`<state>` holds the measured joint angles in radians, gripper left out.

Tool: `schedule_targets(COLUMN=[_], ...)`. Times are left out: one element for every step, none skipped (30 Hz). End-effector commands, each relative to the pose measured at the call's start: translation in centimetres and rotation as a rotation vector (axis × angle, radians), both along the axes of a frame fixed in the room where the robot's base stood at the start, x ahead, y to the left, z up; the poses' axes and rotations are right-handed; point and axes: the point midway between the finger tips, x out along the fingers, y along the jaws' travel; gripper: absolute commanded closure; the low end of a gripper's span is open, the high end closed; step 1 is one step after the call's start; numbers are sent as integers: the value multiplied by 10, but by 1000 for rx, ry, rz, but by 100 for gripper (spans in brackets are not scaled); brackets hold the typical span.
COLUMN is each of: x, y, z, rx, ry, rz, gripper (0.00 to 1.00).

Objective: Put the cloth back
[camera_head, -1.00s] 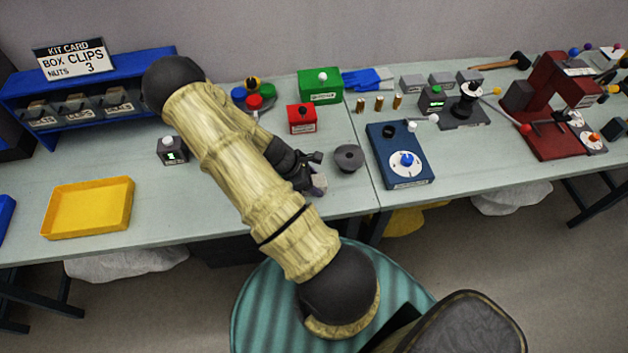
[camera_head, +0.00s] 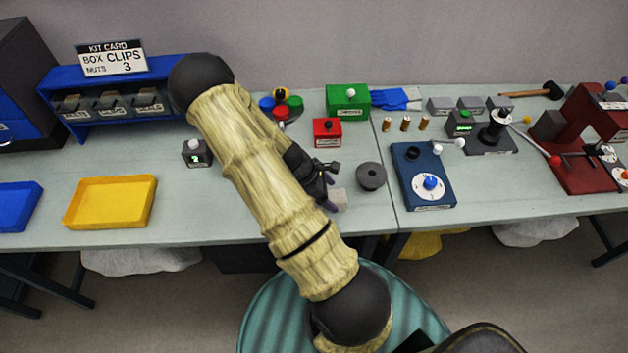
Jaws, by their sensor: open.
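A small pale grey patch (camera_head: 339,199), which looks like the cloth, lies near the front edge of the bench, left of the grey round spool (camera_head: 371,177). It is partly hidden by my gripper, and I cannot tell its full shape. My gripper (camera_head: 330,186) is dark, low over the bench and right at the patch's upper left side. Its jaws are open. I cannot tell whether they touch the cloth. My pale arm hides part of the bench to the left.
A yellow tray (camera_head: 69,218) and a blue tray (camera_head: 37,207) stand at the left. A small dark display box (camera_head: 197,153), red box (camera_head: 327,133) and blue dial panel (camera_head: 424,175) stand nearby. Blue gloves (camera_head: 397,99) lie behind.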

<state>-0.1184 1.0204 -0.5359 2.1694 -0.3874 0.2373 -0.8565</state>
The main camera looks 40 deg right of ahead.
Motion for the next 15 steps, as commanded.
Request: schedule_targets(x=[4, 5, 7, 8, 10, 12, 13, 14, 16, 18, 19, 21, 22, 23, 25], y=[4, 6, 9, 12, 14, 17, 19, 22, 25, 28, 30, 33, 35, 37, 40], z=[6, 9, 14, 18, 22, 27, 31, 35, 40, 44, 48, 54, 57, 61, 65], rx=[1, 1, 1, 1, 1, 0, 2, 1, 2, 1, 2, 2, 2, 1, 2], ry=[-5, -5, -6, -5, -5, -5, -5, -4, -5, -4, -5, -5, -5, -3, -5], rz=[1, 1, 3, 4, 5, 5, 6, 7, 8, 8, 9, 9, 9, 10, 10], gripper=[24, 24, 24, 24, 24, 24, 24, 24, 24, 24, 24, 24, 24, 24, 24])
